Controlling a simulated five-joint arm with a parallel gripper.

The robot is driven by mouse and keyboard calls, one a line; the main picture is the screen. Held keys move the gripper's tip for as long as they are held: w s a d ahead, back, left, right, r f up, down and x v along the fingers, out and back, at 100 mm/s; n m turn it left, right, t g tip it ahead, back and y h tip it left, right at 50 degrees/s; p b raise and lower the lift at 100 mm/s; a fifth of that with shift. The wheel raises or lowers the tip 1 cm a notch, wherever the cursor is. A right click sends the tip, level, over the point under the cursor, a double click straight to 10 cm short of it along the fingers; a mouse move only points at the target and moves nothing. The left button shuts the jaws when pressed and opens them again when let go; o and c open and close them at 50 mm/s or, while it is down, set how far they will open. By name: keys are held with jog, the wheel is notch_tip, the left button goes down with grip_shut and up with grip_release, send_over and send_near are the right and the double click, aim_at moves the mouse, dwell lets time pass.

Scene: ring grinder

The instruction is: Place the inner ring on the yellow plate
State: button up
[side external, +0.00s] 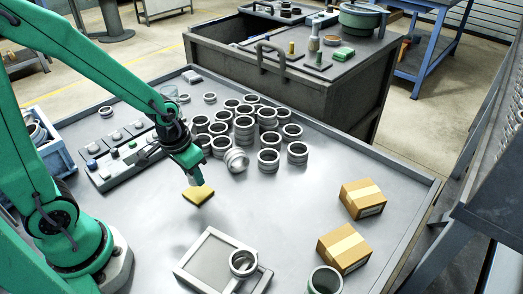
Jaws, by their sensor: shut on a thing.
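My gripper (191,178) points down over the left middle of the grey table and is shut. A small flat yellow plate (199,196) is right at its fingertips, tilted, with a soft shadow below it; it appears held just above the tabletop. No ring shows in the jaws. A single silver ring (243,263) rests on the corner of a light square-framed fixture (208,262) at the front. Several more metal rings (244,128) stand in a cluster, some stacked, behind and right of my gripper. Which one is the inner ring I cannot tell.
Two cardboard boxes (343,248) sit at the right of the table (310,195). A greenish cup-like cylinder (325,281) stands at the front edge. A control panel (118,155) with buttons lies left of my gripper. The table's centre right is clear.

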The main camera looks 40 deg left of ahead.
aim_at(197, 192)
jog(key=shift+w+a+f, duration=0.25)
jog(key=shift+a+f, duration=0.05)
jog(key=shift+a, duration=0.15)
jog(key=shift+f, duration=2)
jog(key=shift+f, duration=0.15)
jog(key=o, duration=1)
jog(key=shift+s+r, duration=0.35)
jog(key=shift+r, duration=1.65)
jog(key=shift+s+r, duration=0.4)
jog(key=shift+r, duration=1.65)
jog(key=shift+s+r, duration=0.35)
jog(key=shift+r, duration=1.65)
